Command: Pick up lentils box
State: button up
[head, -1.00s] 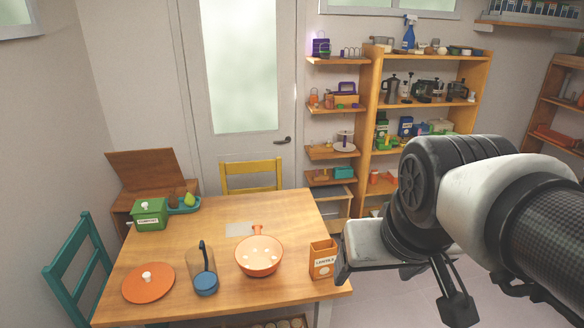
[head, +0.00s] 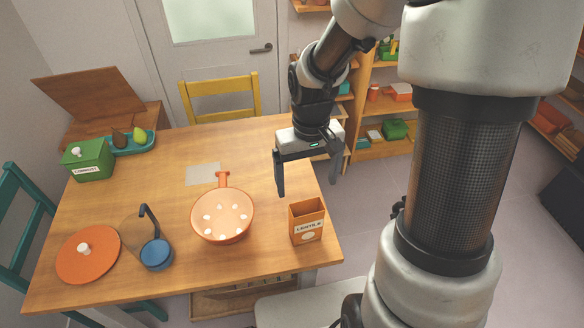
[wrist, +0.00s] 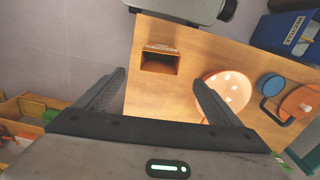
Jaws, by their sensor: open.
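The lentils box (head: 307,222) is an orange, open-topped box with a white label, standing upright near the right front corner of the wooden table (head: 150,205) in the head view. It also shows in the wrist view (wrist: 160,61), its dark opening facing the camera, ahead of and between the fingers. My gripper (head: 309,190) is open and empty, above and behind the box in the head view, pointing down. Its two fingers are spread apart in the wrist view (wrist: 160,88). The gripper does not touch the box.
An orange pan (head: 222,216) with white pieces inside stands just left of the box. A blue ladle-like item (head: 157,254), an orange lid (head: 88,254), a green compost box (head: 88,160) and a teal tray (head: 134,144) are further left. A yellow chair (head: 219,100) stands behind the table.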

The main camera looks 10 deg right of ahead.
aim_at(307, 207)
notch_tip(307, 207, down, 12)
jog(key=shift+s+f+b, duration=0.1)
jog(key=shift+s+b, duration=0.05)
jog(key=shift+b, duration=0.7)
jog(key=shift+s+f+b, duration=0.2)
jog(key=shift+f+b, duration=0.15)
jog(key=shift+f, duration=2.3)
jog(key=c, duration=1.2)
jog(key=shift+r, duration=0.15)
jog(key=shift+r+p, duration=0.8)
jog(key=shift+r, duration=4.1)
